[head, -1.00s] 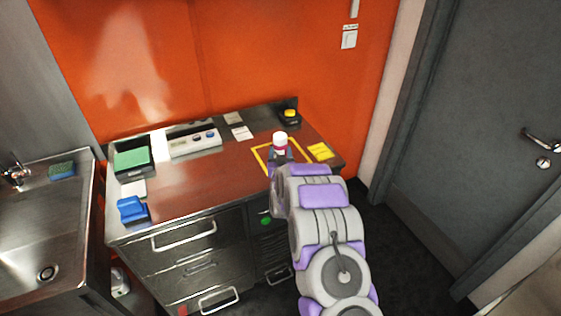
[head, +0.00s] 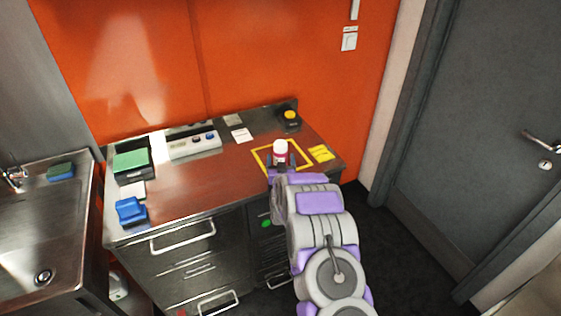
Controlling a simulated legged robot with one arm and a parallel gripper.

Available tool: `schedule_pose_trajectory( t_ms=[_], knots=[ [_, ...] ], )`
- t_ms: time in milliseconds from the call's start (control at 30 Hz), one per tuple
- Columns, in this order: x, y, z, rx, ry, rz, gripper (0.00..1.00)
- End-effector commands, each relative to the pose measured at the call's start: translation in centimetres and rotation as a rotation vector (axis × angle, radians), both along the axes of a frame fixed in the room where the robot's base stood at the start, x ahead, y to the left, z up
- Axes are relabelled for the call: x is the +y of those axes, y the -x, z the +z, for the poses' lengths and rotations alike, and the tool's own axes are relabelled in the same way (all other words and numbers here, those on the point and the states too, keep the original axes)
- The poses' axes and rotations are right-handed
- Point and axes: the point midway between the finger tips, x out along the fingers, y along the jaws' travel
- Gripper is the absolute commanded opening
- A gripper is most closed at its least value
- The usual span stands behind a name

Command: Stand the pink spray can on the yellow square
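The pink spray can (head: 280,154), with a white cap, is upright at the far right part of the counter. It shows inside the outline of the yellow square (head: 262,158), toward its right side. My gripper (head: 281,162) is at the can from the near side, with a dark finger on each side, and appears shut on it. The can's base is hidden behind my gripper and arm, so I cannot tell whether it touches the counter. The near part of the yellow square is also hidden.
A yellow note (head: 321,153) lies right of the square. A black box with a yellow button (head: 290,119) stands behind it. A grey control box (head: 194,144), a green-topped box (head: 131,161) and a blue object (head: 131,210) are further left. The counter's middle (head: 215,178) is clear.

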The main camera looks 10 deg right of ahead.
Motion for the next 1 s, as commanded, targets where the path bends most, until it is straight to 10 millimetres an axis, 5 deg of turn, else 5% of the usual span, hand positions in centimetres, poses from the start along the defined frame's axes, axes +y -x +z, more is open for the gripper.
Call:
schedule_pose_trajectory(
  t_ms=[433,1000],
  knots=[
    [0.1,1.0,0.1,0.002,0.0,0.0,0.84],
    [0.8,9.2,0.2,0.003,0.0,0.001,0.84]
  ],
)
